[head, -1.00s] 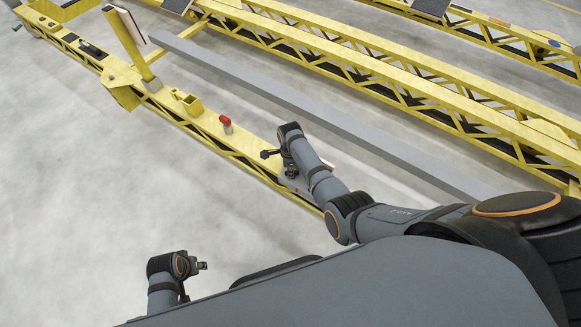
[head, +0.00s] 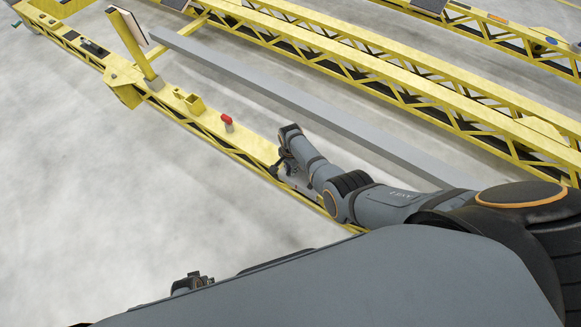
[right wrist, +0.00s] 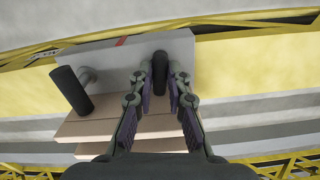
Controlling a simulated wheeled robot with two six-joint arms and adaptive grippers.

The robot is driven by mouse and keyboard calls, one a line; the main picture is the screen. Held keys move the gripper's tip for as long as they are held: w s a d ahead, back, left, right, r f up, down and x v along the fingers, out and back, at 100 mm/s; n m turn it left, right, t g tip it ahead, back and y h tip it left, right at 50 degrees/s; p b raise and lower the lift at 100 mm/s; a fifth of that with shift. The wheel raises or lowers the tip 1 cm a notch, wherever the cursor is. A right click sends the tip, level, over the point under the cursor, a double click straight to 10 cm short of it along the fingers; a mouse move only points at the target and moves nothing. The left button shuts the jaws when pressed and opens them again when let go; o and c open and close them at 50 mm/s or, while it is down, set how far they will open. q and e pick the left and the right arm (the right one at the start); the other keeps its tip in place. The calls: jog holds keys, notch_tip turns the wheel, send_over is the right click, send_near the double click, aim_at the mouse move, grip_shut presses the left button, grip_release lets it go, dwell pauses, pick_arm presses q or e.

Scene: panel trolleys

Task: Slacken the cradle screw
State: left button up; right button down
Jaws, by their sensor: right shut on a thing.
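In the right wrist view, a grey plate (right wrist: 117,58) with a red mark on its top edge stands above pale wooden-looking blocks (right wrist: 112,128). Two dark cylindrical handles show at the plate. One handle (right wrist: 69,90), on a grey stub, is at the left and free. The other handle (right wrist: 160,70) is between the fingertips of my right gripper (right wrist: 160,88), which is shut on it. I cannot tell which part is the cradle screw. In the head view my right gripper (head: 280,166) is at the yellow rail. My left gripper (head: 196,278) is mostly hidden behind my body.
The yellow trolley rail (head: 195,120) carries a red knob (head: 227,120), a small yellow socket (head: 194,103) and a leaning padded post (head: 131,38). A long grey beam (head: 300,97) lies behind it. More yellow trusses (head: 400,75) stand beyond. Floor at lower left is clear.

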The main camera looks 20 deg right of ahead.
jog(key=shift+n, duration=0.3)
jog(key=c, duration=1.6)
grip_release()
jog(key=shift+r, duration=0.1)
notch_tip(320, 180, up, 12)
